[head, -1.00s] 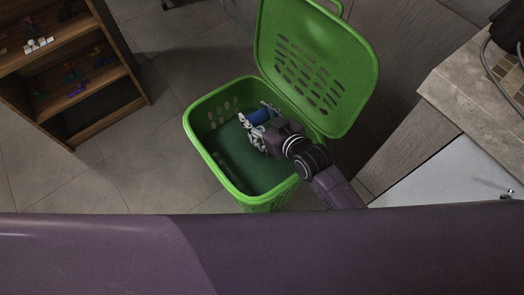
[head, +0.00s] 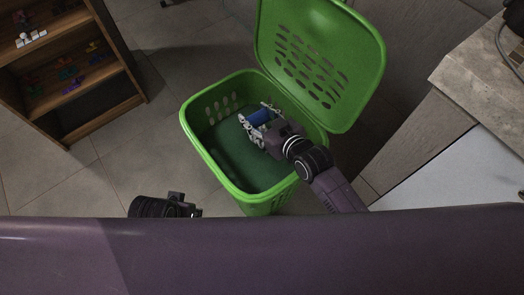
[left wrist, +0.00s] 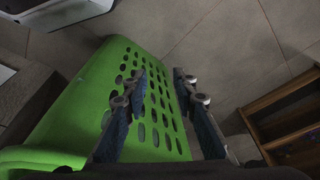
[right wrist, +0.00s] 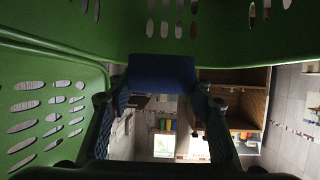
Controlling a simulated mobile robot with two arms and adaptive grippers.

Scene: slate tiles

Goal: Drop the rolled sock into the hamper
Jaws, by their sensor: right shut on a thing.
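The rolled sock is blue (head: 259,117). It sits between the fingers of my right gripper (head: 255,119), which is shut on it over the hamper's opening. The sock also shows between the fingertips in the right wrist view (right wrist: 163,72). The hamper is green (head: 190,135) with slotted walls, and its lid (head: 322,65) stands open, tilted back. In the head view only a dark part of my left arm shows, left of the hamper. In the left wrist view my left gripper (left wrist: 161,76) is open and empty, facing the hamper's outer wall (left wrist: 88,105).
A wooden shelf (head: 75,90) with small colourful items stands at the left. A counter (head: 470,70) with a stone-look top is at the right. The tiled floor (head: 150,165) between shelf and hamper is clear.

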